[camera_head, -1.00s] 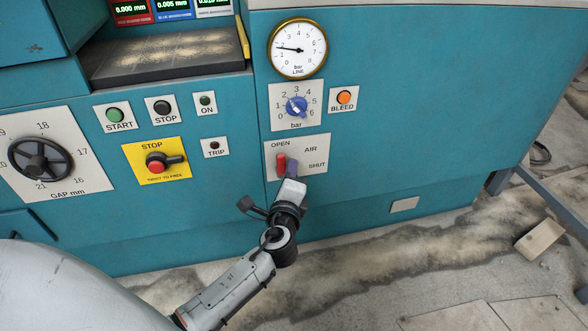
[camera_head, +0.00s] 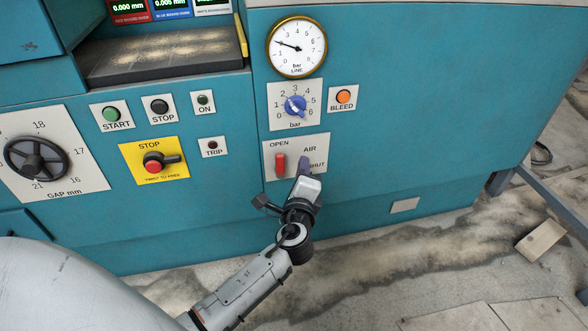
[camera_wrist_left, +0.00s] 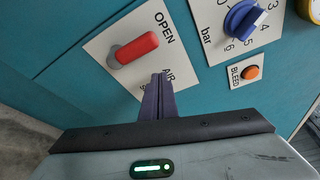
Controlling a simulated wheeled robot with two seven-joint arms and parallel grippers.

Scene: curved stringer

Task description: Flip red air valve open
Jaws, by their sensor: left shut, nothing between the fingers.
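The red air valve handle (camera_head: 280,165) stands upright on its white plate (camera_head: 271,146), just below the word OPEN. In the left wrist view the red handle (camera_wrist_left: 137,47) lies beside OPEN, with its grey hub at one end. My left gripper (camera_head: 305,164) is to the right of the handle, in front of the AIR and SHUT lettering, which it partly covers. Its dark fingers (camera_wrist_left: 158,95) are together and empty, with a visible gap between them and the handle. My right gripper does not show.
Above the valve are a blue bar knob (camera_head: 295,106), an orange bleed button (camera_head: 344,96) and a round pressure gauge (camera_head: 297,48). To the left are the red stop switch (camera_head: 153,166) on a yellow plate and a black handwheel (camera_head: 36,158). The panel right of the valve is bare.

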